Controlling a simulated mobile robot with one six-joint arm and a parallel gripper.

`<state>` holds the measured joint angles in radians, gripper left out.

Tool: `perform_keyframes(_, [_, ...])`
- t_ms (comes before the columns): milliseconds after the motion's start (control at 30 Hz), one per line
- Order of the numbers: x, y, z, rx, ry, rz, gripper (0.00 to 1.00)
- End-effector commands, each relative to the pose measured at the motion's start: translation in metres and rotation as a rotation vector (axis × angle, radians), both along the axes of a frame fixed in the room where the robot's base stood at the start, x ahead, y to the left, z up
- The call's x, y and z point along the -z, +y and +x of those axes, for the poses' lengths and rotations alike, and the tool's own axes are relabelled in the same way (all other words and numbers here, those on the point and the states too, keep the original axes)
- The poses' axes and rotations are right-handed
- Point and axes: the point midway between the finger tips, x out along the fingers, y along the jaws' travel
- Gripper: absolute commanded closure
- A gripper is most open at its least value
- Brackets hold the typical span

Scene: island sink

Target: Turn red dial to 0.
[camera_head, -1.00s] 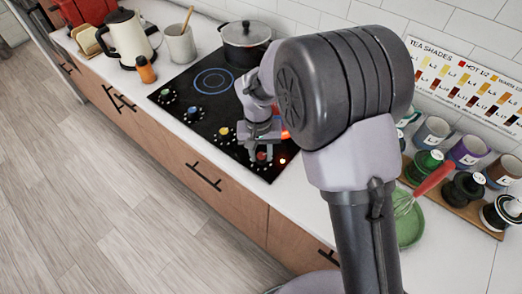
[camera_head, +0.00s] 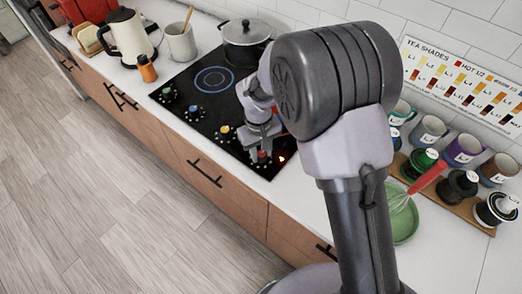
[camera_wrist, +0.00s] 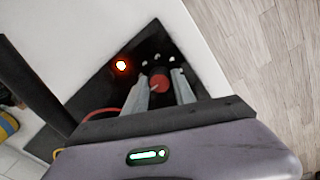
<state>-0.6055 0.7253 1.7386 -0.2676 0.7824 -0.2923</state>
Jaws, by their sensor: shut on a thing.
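The red dial (camera_head: 262,157) sits at the front right corner of the black cooktop (camera_head: 181,81). My gripper (camera_head: 260,150) reaches down over it. In the wrist view the red dial (camera_wrist: 160,83) lies between the two grey fingers of my gripper (camera_wrist: 159,75), which are shut on its sides. A pale pointer line shows on the dial's face. The number marks around it are mostly hidden or too small to read. A red light (camera_wrist: 122,65) glows on the cooktop beside the dial.
A blue dial (camera_head: 195,112), a yellow dial (camera_head: 225,130) and a green dial (camera_head: 167,92) line the cooktop's front edge. A lidded pot (camera_head: 244,42) stands at the back. A green plate (camera_head: 405,225) with a whisk lies to the right. A red burner ring (camera_wrist: 100,112) glows beside my gripper.

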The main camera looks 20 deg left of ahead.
Motion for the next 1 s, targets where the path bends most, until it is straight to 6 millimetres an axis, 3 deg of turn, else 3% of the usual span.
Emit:
perform_keyframes(267, [0.0, 0.0, 0.0, -0.002, -0.001, 0.0, 1.0])
perform_keyframes(300, [0.0, 0.0, 0.0, -0.002, -0.001, 0.0, 0.63])
perform_keyframes(400, [0.0, 0.0, 0.0, -0.001, -0.001, 0.0, 0.47])
perform_keyframes(667, [0.0, 0.0, 0.0, 0.0, 0.0, 0.0, 0.47])
perform_keyframes(767, [-0.009, 0.0, 0.0, 0.0, -0.001, 0.0, 0.47])
perform_keyframes(867, [-0.035, 0.001, 0.0, 0.001, -0.003, 0.001, 0.47])
perform_keyframes(1000, [-0.085, 0.003, -0.001, 0.001, -0.004, 0.002, 0.47])
